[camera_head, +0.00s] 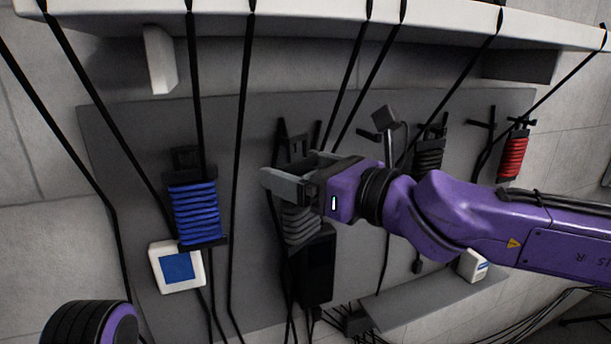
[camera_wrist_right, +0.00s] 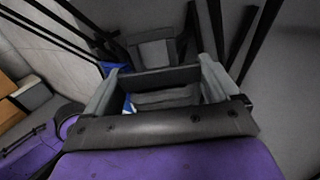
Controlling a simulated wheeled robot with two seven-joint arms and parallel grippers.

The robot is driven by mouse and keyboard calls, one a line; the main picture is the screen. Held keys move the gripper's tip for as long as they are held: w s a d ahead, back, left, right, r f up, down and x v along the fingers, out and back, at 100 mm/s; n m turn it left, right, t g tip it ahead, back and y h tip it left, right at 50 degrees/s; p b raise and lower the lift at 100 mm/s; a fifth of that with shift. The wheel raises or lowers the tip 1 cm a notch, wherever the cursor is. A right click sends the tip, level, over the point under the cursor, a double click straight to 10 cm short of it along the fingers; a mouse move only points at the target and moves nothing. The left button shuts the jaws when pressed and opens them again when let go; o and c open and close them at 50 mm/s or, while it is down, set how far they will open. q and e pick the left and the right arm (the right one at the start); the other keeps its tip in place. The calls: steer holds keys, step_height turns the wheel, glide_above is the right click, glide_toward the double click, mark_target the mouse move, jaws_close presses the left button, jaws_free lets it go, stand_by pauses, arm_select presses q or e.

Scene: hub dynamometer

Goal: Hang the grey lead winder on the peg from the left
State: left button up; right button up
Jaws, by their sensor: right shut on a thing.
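The grey lead winder (camera_head: 301,225), with grey coils on a dark frame, is upright at the middle of the grey board (camera_head: 350,110). My right gripper (camera_head: 284,176) is shut on it near its upper end. In the right wrist view the winder (camera_wrist_right: 165,97) lies between the two fingers (camera_wrist_right: 157,85). A dark forked peg or frame top (camera_head: 296,142) shows just above the gripper. The gripper hides the winder's upper part, so I cannot tell whether it touches a peg. My left gripper is not in view.
A blue winder (camera_head: 195,212) hangs to the left, a black winder (camera_head: 429,156) and a red winder (camera_head: 514,156) to the right. A black box (camera_head: 315,268) is just below the grey coils. Black cables (camera_head: 241,150) run down from the shelf (camera_head: 300,18) across the board.

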steer(key=shift+w+a+f, duration=0.1)
steer(key=shift+w+a, duration=0.15)
steer(key=shift+w, duration=0.55)
steer(key=shift+w+a+f, duration=0.1)
steer(key=shift+w+a, duration=0.15)
steer(key=shift+w, duration=0.5)
steer(key=shift+w+a, duration=0.25)
steer(key=shift+w, duration=0.55)
steer(key=shift+f+b, duration=0.25)
steer(key=shift+b, duration=0.25)
